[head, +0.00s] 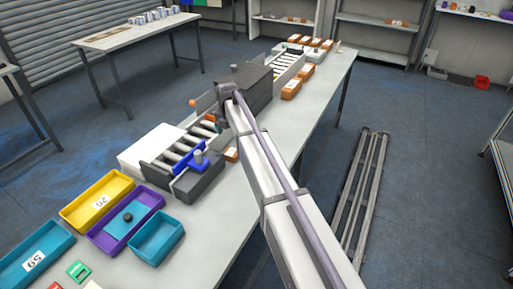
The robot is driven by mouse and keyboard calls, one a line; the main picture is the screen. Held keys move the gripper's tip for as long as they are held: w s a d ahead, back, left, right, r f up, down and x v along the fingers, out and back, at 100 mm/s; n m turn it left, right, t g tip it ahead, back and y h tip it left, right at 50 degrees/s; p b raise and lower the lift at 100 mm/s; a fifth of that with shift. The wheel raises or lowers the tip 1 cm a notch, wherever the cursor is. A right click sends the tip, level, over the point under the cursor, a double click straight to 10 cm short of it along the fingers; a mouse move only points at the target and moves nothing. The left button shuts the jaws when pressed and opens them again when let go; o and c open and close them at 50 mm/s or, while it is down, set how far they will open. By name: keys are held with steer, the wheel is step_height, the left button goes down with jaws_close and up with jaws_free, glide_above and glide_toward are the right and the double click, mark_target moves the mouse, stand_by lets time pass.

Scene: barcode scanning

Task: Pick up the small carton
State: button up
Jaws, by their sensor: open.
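Small orange-brown cartons with white labels stand on the long table. One carton (231,154) sits beside the roller conveyor, partly hidden by my arm. Other cartons (291,89) stand farther along the table, with several more at its far end. I cannot tell which one is the small carton of the task. My gripper (213,122) is at the end of my arm, over the conveyor area. It is small and partly hidden, and its fingers are hard to make out. It is open, and I see nothing held in it.
A roller conveyor (183,147) with a dark box-shaped housing (252,85) fills the table's middle. Yellow (97,201), purple (103,237) and teal (157,237) bins stand at the near left. The table strip right of the conveyor is mostly bare. A metal rack (357,200) lies on the floor.

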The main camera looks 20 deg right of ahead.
mark_target(231, 152)
steer(key=shift+f, duration=0.2)
step_height(231, 152, down, 6)
steer(key=b, duration=0.6)
steer(key=shift+a+r, duration=0.15)
steer(key=shift+r, duration=0.2)
step_height(231, 152, down, 5)
steer(key=b, duration=0.5)
steer(key=shift+w+f, duration=0.1)
steer(key=shift+f, duration=0.1)
steer(key=shift+r, duration=0.25)
steer(key=c, duration=1.1)
step_height(231, 152, up, 10)
steer(key=p, duration=1)
steer(key=shift+r+p, duration=0.25)
steer(key=shift+p, duration=0.15)
